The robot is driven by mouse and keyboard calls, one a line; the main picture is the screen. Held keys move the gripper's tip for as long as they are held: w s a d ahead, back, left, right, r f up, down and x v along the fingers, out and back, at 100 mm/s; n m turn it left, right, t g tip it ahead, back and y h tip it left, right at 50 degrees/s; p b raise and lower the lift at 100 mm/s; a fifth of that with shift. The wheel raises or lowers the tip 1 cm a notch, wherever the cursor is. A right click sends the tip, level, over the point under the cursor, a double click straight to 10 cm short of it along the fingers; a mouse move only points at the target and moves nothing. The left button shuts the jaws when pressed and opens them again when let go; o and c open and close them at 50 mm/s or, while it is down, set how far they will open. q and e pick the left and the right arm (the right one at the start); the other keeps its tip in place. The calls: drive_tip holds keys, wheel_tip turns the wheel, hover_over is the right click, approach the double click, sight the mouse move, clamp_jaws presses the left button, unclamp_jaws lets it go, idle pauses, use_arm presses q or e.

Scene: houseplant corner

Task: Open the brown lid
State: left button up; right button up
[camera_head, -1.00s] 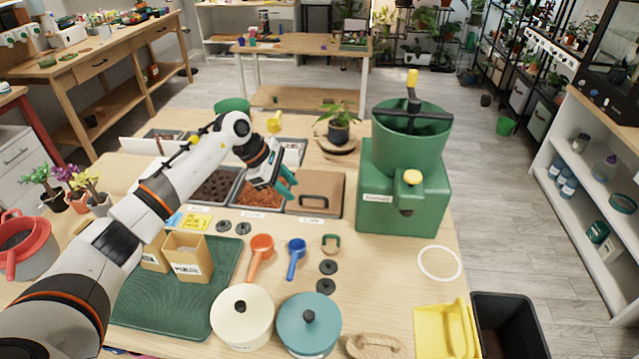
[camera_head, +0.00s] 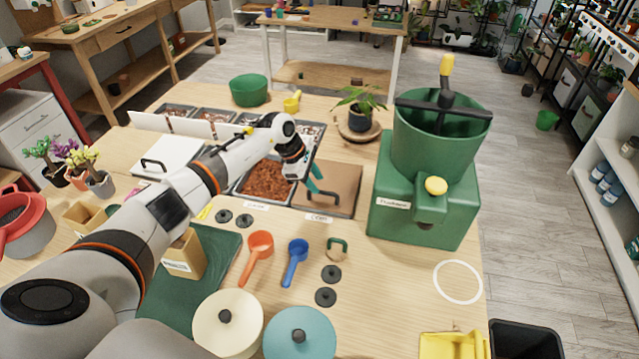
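The brown lid (camera_head: 343,186) lies flat over a compartment at the right front of the tray set, right of an open compartment of reddish-brown bark (camera_head: 268,180). Its dark bar handle (camera_head: 326,194) is partly hidden by my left gripper. My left gripper (camera_head: 316,186), with teal fingers, reaches down from the left over the lid's left part, at or very close to the handle. Whether its fingers are open or closed around the handle is too small to tell. My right gripper is not in view.
A green machine (camera_head: 425,200) with a hopper stands close right of the lid. A potted plant (camera_head: 361,115) on a wooden saucer stands behind it. A white lid (camera_head: 175,160) lies to the left. Orange (camera_head: 259,245) and blue (camera_head: 298,252) scoops lie in front.

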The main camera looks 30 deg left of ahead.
use_arm(q)
drive_tip(key=shift+x, duration=1.6)
clamp_jaws()
